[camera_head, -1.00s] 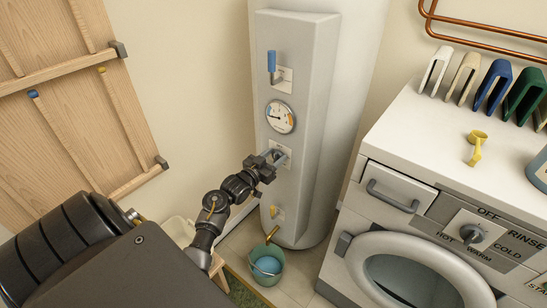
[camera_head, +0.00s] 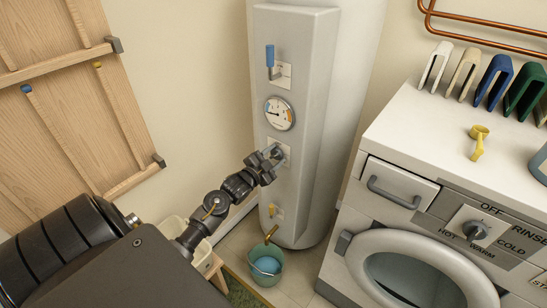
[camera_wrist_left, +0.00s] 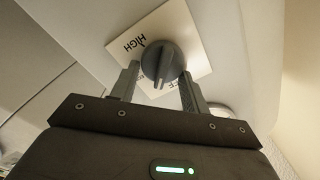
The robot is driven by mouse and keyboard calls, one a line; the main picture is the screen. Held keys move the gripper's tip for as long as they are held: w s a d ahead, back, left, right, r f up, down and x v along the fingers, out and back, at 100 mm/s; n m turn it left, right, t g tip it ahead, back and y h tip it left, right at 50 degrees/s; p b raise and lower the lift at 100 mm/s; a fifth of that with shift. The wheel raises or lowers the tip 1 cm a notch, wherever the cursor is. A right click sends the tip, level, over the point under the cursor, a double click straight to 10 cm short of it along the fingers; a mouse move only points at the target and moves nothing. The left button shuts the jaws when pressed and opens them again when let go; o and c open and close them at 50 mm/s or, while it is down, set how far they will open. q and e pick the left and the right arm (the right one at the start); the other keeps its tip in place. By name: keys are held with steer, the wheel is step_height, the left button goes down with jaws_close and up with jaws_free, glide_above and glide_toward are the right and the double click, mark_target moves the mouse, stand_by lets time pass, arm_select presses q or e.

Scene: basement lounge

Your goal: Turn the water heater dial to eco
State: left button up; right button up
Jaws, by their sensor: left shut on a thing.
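The water heater (camera_head: 318,110) is a tall pale cylinder with a flat front panel. Its grey dial (camera_wrist_left: 162,62) sits on a white plate (camera_wrist_left: 190,32) below the round gauge. HIGH is readable on the plate; the other words are partly hidden. In the wrist view the knob's ridge runs nearly up and down; I cannot tell which word it points to. My left gripper (camera_head: 273,154) is shut on the dial, with one finger on each side of it (camera_wrist_left: 160,88). In the head view the gripper covers part of the dial. My right gripper is not in view.
Above the dial are the gauge (camera_head: 279,113) and a blue-handled lever (camera_head: 270,58). Below are a yellow-handled tap (camera_head: 272,211) and a teal bucket (camera_head: 264,268) on the floor. A white washing machine (camera_head: 440,125) stands at right, a wooden panel (camera_head: 65,110) at left.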

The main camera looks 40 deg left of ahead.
arm_select(q)
steer(key=m, duration=0.2)
steer(key=m+b, duration=0.1)
steer(key=m, duration=0.4)
steer(key=shift+d+f, duration=0.15)
steer(key=shift+f, duration=0.2)
stand_by(0.4)
steer(key=o, duration=1)
steer(key=shift+c, duration=0.2)
steer(key=s+b, duration=0.2)
steer(key=s, duration=0.8)
steer(key=shift+s, duration=0.4)
